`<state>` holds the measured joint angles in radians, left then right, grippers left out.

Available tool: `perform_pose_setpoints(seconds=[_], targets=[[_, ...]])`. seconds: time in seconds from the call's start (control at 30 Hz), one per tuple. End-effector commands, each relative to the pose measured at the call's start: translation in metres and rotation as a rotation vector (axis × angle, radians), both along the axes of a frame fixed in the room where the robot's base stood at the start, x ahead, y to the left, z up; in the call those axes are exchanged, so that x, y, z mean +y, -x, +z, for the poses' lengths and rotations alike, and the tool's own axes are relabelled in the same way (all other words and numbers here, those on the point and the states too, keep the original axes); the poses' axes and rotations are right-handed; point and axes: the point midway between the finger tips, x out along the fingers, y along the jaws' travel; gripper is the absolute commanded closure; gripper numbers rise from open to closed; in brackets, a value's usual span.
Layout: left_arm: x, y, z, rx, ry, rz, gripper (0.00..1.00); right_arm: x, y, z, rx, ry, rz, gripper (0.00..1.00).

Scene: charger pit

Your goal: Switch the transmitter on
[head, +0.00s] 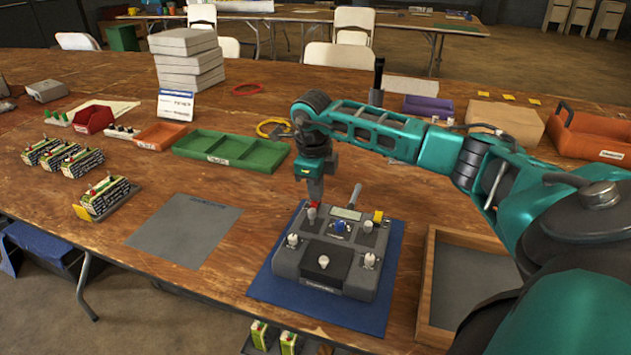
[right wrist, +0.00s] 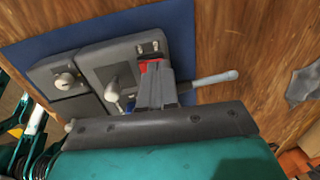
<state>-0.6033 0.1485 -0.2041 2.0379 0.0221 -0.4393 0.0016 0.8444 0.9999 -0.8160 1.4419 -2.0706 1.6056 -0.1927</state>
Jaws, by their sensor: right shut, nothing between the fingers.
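The grey transmitter (head: 318,275) lies on a blue mat (head: 375,316) on the wooden table. It has white-knobbed sticks, a blue knob (head: 339,226), a small display (head: 346,213), a yellow tab (head: 378,216) and an antenna at its far edge. My right gripper (head: 314,198) points down over its far left corner, shut with nothing between its fingers. A red part (head: 312,207) shows right at the fingertips; in the right wrist view, red (right wrist: 152,65) shows behind the shut fingers (right wrist: 156,85). Whether they touch it I cannot tell. My left gripper is out of view.
A wooden tray (head: 428,285) stands to the right of the mat. A grey mat (head: 185,230) lies to the left, with bare table between. A green tray (head: 230,150) and an orange bin (head: 160,136) are farther back.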

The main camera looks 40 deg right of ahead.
Motion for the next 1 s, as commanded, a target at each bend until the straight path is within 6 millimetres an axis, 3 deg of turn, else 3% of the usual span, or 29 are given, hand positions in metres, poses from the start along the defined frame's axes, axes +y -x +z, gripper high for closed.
perform_pose_setpoints(seconds=[0.63, 1.0], targets=[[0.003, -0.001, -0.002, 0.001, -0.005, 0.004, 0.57, -0.002, 0.000, -0.009, 0.008, -0.005, 0.000, 1.00], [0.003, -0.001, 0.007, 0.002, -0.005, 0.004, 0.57, 0.013, 0.008, -0.009, 0.015, -0.009, 0.005, 1.00]])
